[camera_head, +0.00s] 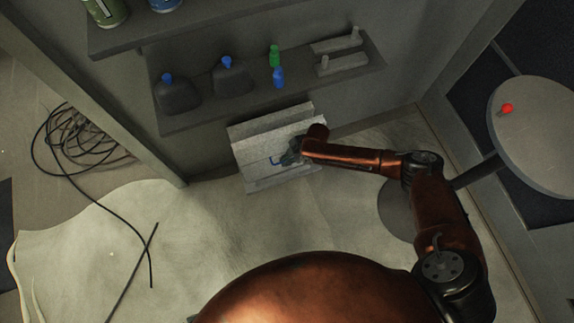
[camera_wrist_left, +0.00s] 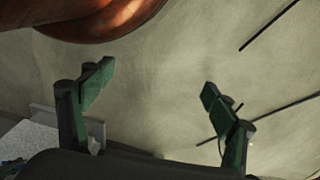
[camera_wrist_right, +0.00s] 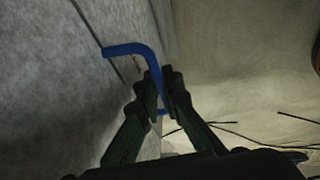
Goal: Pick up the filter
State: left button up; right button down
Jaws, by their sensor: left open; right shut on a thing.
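The filter (camera_head: 262,146) is a pale grey, box-like panel with a blue handle, standing on the floor below the shelf. In the right wrist view its grey face (camera_wrist_right: 60,90) fills the left side, and the bent blue handle (camera_wrist_right: 130,48) sticks out from it. My right gripper (camera_head: 292,154) is at the front of the panel. In the right wrist view its green fingers (camera_wrist_right: 163,92) are closed on the blue handle. My left gripper (camera_wrist_left: 160,88) is open and empty above the floor cloth in the left wrist view; it is out of the head view.
A grey shelf (camera_head: 190,118) above the filter holds dark jugs (camera_head: 232,80) with blue caps, small green and blue bottles (camera_head: 276,66) and pale brackets (camera_head: 338,52). A round table (camera_head: 545,150) with a red item stands right. Black cables (camera_head: 75,145) lie left.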

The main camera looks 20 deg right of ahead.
notch_tip(320, 180, up, 4)
jog(key=shift+w+r+p, duration=0.1)
jog(key=shift+r+p, duration=0.05)
jog(key=shift+p, duration=0.65)
notch_tip(320, 180, up, 2)
jog(key=shift+r+p, duration=0.15)
jog(key=shift+p, duration=0.4)
pick_arm(q)
jog(key=s+a+f+p, duration=0.2)
jog(key=s+f, duration=0.2)
jog(key=f, duration=0.3)
jog(key=s+a+f+p, duration=0.1)
jog(key=s+f+p, duration=0.2)
jog(key=f, duration=0.4)
jog(key=s+a+f+g+y+p, duration=0.1)
jog(key=s+a+f+p, duration=0.1)
jog(key=s+f, duration=0.3)
jog(key=shift+a+f, duration=0.35)
jog(key=shift+f, duration=1.2)
pick_arm(e)
jog(key=s, duration=1.9)
jog(key=shift+s+f, duration=0.4)
pick_arm(q)
jog(key=shift+a, duration=0.1)
